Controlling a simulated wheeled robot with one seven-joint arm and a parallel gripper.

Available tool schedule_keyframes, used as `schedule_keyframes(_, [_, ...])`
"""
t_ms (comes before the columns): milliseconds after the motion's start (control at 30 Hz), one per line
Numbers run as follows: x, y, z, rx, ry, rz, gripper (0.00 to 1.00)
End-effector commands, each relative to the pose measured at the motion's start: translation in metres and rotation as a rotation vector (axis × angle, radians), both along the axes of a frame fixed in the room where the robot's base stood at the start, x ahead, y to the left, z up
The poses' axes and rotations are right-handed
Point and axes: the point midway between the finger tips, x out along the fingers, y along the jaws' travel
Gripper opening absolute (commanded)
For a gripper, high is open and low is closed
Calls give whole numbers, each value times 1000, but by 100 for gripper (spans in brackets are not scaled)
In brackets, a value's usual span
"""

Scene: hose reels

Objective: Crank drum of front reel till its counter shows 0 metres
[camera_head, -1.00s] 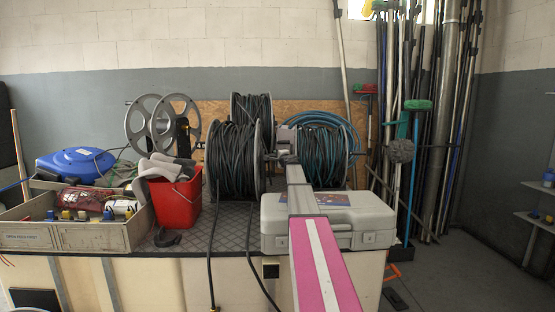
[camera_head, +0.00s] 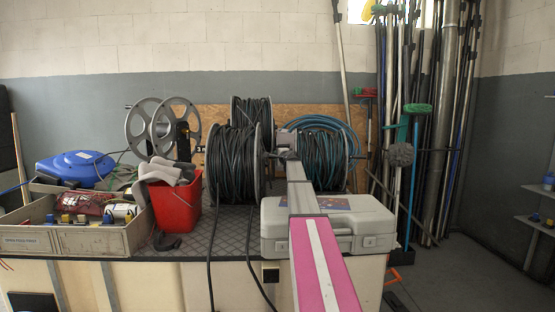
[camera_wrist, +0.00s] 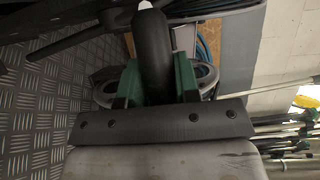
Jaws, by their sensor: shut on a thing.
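The front reel (camera_head: 235,163) carries black hose and stands on the bench, its round flange on the right side. My gripper (camera_head: 284,143) is just right of that flange, at the end of my outstretched arm. In the wrist view, my gripper's green fingers (camera_wrist: 157,78) are shut on a black rounded crank handle (camera_wrist: 153,45), one finger on each side. My wrist hides most of the crank in the head view. I cannot make out the counter or its reading in either view.
A second black-hose reel (camera_head: 252,108) stands behind, and a blue-hose reel (camera_head: 322,155) stands right. A grey case (camera_head: 345,225) lies under my arm. A red bucket (camera_head: 178,207) and a parts tray (camera_head: 95,240) are left. Two hose lengths hang over the bench front.

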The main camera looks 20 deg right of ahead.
Motion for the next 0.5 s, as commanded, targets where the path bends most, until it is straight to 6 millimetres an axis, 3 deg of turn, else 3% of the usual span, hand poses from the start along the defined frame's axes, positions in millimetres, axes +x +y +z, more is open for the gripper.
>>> schedule_keyframes(500, [12,-4,12,31,87,-1,0])
